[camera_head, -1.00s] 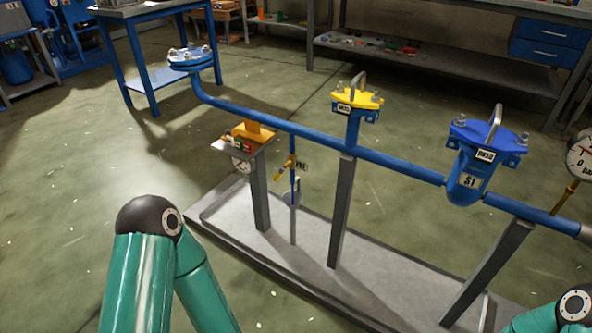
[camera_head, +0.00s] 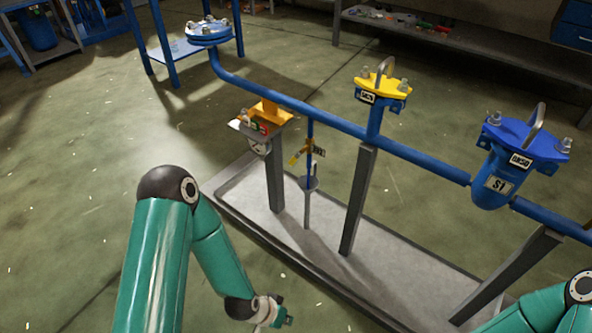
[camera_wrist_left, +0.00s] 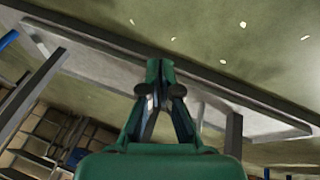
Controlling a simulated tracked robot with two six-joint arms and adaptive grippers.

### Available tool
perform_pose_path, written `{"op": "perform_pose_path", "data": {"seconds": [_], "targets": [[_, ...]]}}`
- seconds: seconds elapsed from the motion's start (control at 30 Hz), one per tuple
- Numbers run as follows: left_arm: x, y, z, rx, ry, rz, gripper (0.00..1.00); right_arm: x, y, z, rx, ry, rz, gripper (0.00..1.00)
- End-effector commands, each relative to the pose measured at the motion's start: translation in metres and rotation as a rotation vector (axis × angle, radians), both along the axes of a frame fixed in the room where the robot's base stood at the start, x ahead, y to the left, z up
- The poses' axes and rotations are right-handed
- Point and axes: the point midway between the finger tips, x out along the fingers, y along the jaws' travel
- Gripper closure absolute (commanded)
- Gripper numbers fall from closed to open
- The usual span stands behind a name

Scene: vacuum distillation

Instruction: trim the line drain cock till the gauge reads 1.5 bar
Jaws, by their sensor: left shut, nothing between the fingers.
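The line drain cock (camera_head: 304,150), with a yellow lever and a tag, sits on a thin blue pipe hanging from the blue line (camera_head: 330,122). In the left wrist view my left gripper (camera_wrist_left: 160,66) is shut and empty. My right gripper is out of view.
The grey skid tray (camera_head: 395,268) carries upright posts (camera_head: 357,205). A yellow-capped fitting (camera_head: 383,87) and a blue strainer (camera_head: 510,160) stand along the line. A blue table (camera_head: 186,48) and a shelf (camera_head: 430,38) are behind. The floor left of the skid is clear.

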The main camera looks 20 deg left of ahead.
Motion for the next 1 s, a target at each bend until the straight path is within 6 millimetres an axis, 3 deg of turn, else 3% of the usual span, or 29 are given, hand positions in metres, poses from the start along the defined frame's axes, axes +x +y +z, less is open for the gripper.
{"op": "perform_pose_path", "data": {"seconds": [0.2,0.4,0.53,0.7,0.83,1.0], "targets": [[0.122,0.019,0.015,0.301,-0.583,-0.447,1.0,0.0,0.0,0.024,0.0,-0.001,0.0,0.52],[0.213,0.043,0.058,0.846,-1.069,-0.819,1.0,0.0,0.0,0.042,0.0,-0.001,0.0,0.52],[0.245,0.057,0.091,1.252,-1.25,-0.967,1.0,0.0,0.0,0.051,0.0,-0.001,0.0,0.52],[0.262,0.069,0.122,1.666,-1.329,-1.056,1.0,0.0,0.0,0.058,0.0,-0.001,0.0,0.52],[0.266,0.073,0.133,1.829,-1.334,-1.074,1.0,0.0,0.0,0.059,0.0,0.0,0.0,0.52],[0.277,0.072,0.137,1.879,-1.333,-1.079,1.0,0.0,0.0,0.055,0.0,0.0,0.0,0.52]]}}
